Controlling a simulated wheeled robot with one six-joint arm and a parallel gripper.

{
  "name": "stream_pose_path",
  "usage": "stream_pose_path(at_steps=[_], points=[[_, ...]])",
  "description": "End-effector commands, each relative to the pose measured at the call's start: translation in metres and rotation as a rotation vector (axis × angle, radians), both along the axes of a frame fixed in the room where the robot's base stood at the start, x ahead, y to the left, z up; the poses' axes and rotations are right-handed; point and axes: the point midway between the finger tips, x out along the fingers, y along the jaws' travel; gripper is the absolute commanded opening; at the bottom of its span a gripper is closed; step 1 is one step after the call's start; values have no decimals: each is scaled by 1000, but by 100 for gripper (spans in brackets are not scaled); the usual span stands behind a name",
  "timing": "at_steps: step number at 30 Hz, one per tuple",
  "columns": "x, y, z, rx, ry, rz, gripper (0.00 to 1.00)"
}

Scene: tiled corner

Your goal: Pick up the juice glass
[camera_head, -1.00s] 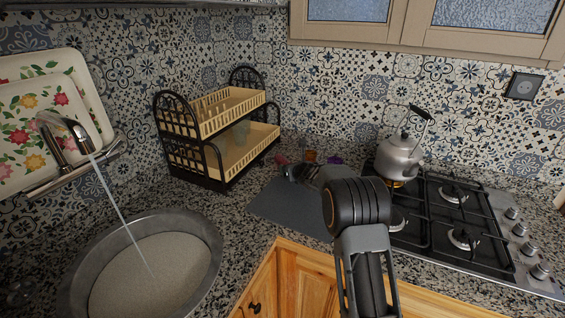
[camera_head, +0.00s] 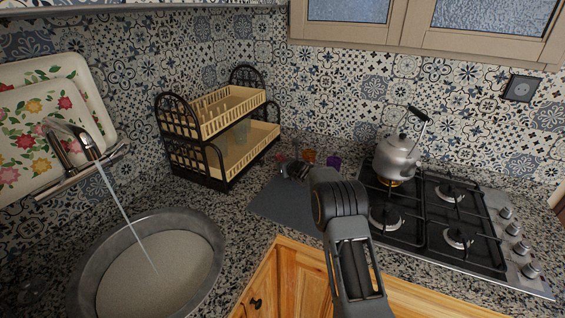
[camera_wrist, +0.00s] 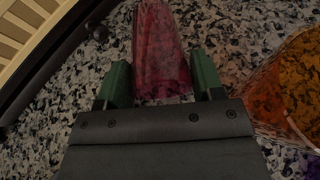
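In the wrist view a pink-red see-through glass (camera_wrist: 161,50) stands on the speckled counter between and just beyond my two green fingertips. My gripper (camera_wrist: 161,78) is open, with a finger on either side of the glass's near end; I cannot tell whether they touch it. An orange glass (camera_wrist: 300,90) is to the right, and a purple one (camera_wrist: 310,165) shows at the lower right corner. In the head view the red glass (camera_head: 280,157) is small and partly hidden behind my gripper (camera_head: 286,168). The orange glass (camera_head: 309,156) and purple glass (camera_head: 334,162) stand to its right.
A grey mat (camera_head: 285,205) lies in front. A kettle (camera_head: 396,158) sits on the gas stove (camera_head: 425,215) at right. Water runs into the round sink (camera_head: 150,270).

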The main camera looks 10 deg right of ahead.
Motion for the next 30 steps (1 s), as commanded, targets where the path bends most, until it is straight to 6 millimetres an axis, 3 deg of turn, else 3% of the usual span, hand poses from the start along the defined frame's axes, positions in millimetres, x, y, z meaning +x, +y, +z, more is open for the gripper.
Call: stream_pose_path(at_steps=[9, 19, 26, 30], points=[[0, 0, 1, 0, -1, 0, 31], [0, 0, 9, 1, -2, 0, 31], [-1, 0, 37, -2, -3, 0, 31], [-18, 0, 51, 0, -3, -1, 31]])
